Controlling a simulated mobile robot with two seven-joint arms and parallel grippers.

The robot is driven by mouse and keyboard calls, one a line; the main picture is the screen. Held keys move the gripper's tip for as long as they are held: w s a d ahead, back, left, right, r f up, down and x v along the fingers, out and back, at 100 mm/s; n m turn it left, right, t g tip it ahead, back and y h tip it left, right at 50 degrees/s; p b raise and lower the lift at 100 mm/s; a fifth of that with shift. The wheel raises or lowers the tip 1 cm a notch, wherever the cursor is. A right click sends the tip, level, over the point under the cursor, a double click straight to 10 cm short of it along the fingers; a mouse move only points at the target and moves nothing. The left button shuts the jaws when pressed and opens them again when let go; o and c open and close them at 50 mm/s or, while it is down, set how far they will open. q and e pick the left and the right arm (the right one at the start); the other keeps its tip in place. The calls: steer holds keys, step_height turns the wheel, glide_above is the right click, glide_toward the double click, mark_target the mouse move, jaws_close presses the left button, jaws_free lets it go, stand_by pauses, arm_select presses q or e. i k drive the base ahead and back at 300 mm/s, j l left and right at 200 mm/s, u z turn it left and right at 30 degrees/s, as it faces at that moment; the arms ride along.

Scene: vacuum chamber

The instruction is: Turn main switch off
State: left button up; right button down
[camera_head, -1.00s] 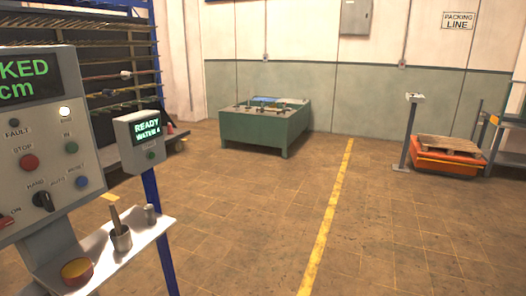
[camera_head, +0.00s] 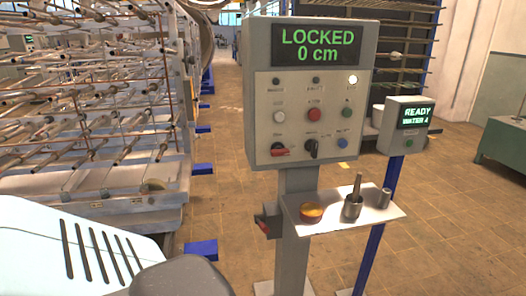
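A grey control panel (camera_head: 257,104) stands on a post in the middle of the view. Its screen (camera_head: 317,45) reads "LOCKED 0 cm". A red rotary switch (camera_head: 280,152) sits at the panel's lower left, its handle lying about sideways; the label beside it is too small to read. A black selector knob (camera_head: 312,148) is to its right. A small grey box with a red part (camera_head: 264,226) is fixed low on the post; I cannot tell which red control is the main switch. Neither of my grippers is in view.
A white shelf (camera_head: 335,222) below the panel holds a yellow-topped pot, a cup with a tool, and a small cylinder. A smaller "READY WATER" box (camera_head: 385,140) stands right on a blue post. Racks of rods (camera_head: 85,110) fill the left. Floor is open at right.

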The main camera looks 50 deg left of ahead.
mark_target(277, 149)
steer(key=u, duration=1.45)
